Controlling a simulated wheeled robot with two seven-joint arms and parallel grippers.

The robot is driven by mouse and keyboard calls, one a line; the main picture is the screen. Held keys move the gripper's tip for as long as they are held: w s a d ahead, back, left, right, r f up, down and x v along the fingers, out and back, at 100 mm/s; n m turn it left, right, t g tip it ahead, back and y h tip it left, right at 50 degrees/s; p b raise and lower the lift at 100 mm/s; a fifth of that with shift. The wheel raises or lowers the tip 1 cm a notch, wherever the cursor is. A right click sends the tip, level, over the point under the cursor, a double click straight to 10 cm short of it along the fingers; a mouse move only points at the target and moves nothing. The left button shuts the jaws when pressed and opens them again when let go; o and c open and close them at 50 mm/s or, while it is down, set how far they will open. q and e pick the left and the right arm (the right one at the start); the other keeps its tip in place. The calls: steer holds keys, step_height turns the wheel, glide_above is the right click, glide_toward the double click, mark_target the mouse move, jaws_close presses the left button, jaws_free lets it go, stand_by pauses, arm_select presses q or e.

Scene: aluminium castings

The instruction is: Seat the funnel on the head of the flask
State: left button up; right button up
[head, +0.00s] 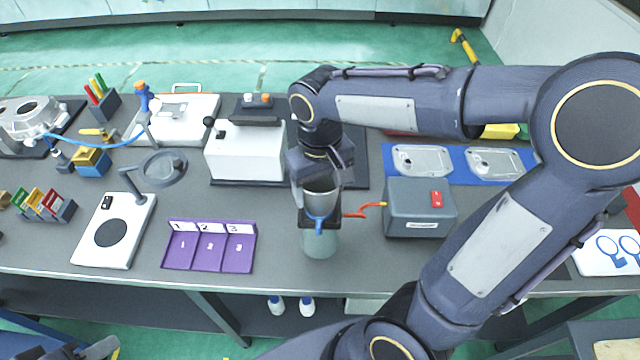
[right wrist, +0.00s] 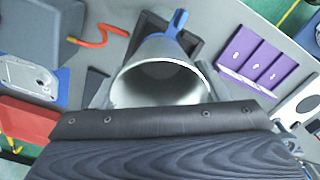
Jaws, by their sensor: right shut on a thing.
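The funnel (head: 322,201) is a grey, wide-mouthed cup, upright or nearly so. Its open mouth faces up in the right wrist view (right wrist: 160,88). A blue piece with a tab (head: 318,222) shows at its lower front. My right gripper (head: 318,180) is shut on the funnel near its rim. The flask (head: 320,243) is a pale, translucent vessel at the table's front, directly below the funnel in the head view. The funnel hides the flask's head, so I cannot tell whether they touch. A dark part at the lower left may be my left gripper (head: 95,348); its jaws are unclear.
A grey box with a red switch (head: 420,212) and orange-red cable stands right of the flask. A purple numbered tray (head: 208,262) lies to the left, with a white machine (head: 245,155) behind. Clear tabletop lies between tray and flask. The table's front edge is close.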

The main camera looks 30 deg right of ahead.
steer(key=shift+f+b, duration=0.35)
steer(key=shift+f, duration=0.15)
steer(key=o, duration=1.1)
steer(key=shift+r, duration=0.15)
step_height(320, 180, up, 8)
steer(key=shift+f, duration=0.2)
steer(key=s+a+f+m+t+y, duration=0.1)
steer(key=s+f+t+y, duration=0.2)
steer(key=s, duration=0.8)
step_height(320, 180, down, 3)
steer(key=t, duration=0.2)
steer(key=shift+s+r+m+t+y, duration=0.15)
steer(key=shift+s+m+t+y, duration=0.15)
steer(key=shift+s+y, duration=0.1)
